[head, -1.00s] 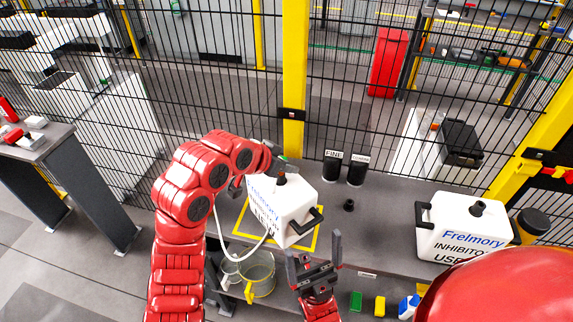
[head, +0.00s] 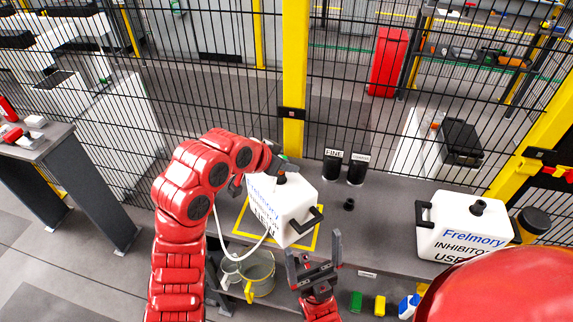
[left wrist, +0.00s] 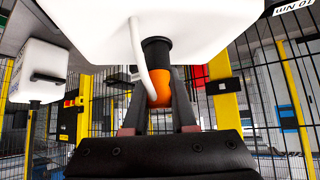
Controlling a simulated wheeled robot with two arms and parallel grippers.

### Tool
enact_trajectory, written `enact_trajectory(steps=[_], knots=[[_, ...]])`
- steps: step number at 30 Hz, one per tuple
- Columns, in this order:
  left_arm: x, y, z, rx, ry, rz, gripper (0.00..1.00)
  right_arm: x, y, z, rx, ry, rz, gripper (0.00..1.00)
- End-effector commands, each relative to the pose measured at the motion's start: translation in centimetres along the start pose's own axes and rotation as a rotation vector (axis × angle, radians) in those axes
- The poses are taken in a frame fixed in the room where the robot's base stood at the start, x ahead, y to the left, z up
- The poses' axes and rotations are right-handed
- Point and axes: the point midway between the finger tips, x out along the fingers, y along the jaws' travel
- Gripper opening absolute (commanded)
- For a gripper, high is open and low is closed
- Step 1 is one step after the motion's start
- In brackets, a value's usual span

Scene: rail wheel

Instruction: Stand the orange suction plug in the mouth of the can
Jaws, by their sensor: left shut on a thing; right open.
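The white can (head: 281,205) with blue and black lettering stands on the grey bench inside a yellow outlined square. Its dark mouth (left wrist: 156,50) is on top. The orange suction plug (left wrist: 159,88) is between the fingers of my left gripper (left wrist: 156,100), in line with the mouth and up against it. I cannot tell how deep it sits. A white hose (left wrist: 138,60) passes beside the mouth; in the head view it loops down. In the head view my left gripper (head: 281,164) is just above the can. My right gripper (head: 314,254) is open and empty near the bench's front edge.
A second white can (head: 462,228) stands at the right. Two black cups (head: 344,166) and a small black piece (head: 349,204) are behind and right of the can. A bucket (head: 259,272) is below. Green and yellow blocks (head: 368,304) lie in front. A mesh fence runs behind.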

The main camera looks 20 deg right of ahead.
Motion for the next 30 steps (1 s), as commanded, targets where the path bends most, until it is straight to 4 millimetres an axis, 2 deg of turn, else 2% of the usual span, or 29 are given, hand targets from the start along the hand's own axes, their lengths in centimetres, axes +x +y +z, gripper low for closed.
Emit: enact_trajectory(steps=[30], knots=[[0.01,-0.01,0.0,0.0,0.0,0.0,0.0,-0.92,-0.04,0.16,0.0,0.0,0.0,1.0]])
